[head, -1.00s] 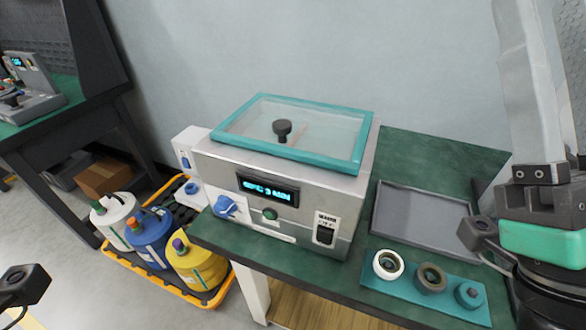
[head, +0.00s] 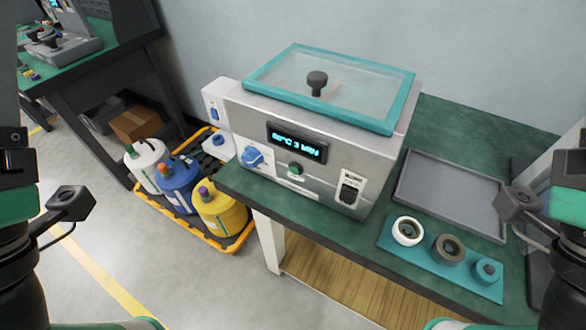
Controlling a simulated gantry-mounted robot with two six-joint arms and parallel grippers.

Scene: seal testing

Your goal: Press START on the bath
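The bath (head: 240,112) is a white and metal box on the green bench, its clear lid (head: 330,85) with teal frame and black knob closed. Its front has a lit display (head: 297,143) that seems to read 60°C 3 MIN. Just below the display is a round green button (head: 295,169), its label too small to read. A blue knob (head: 252,157) is left of the button and a black switch (head: 349,193) is to the right. Parts of my arms show at the left and right picture edges, well apart from the bath. The fingers of both grippers are out of view.
A grey tray (head: 404,181) lies right of the bath. In front of it, a teal mat (head: 393,243) carries a white ring (head: 407,231), a dark ring (head: 448,249) and a teal part (head: 487,272). White, blue and yellow jugs stand in a floor tray (head: 172,213) at left.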

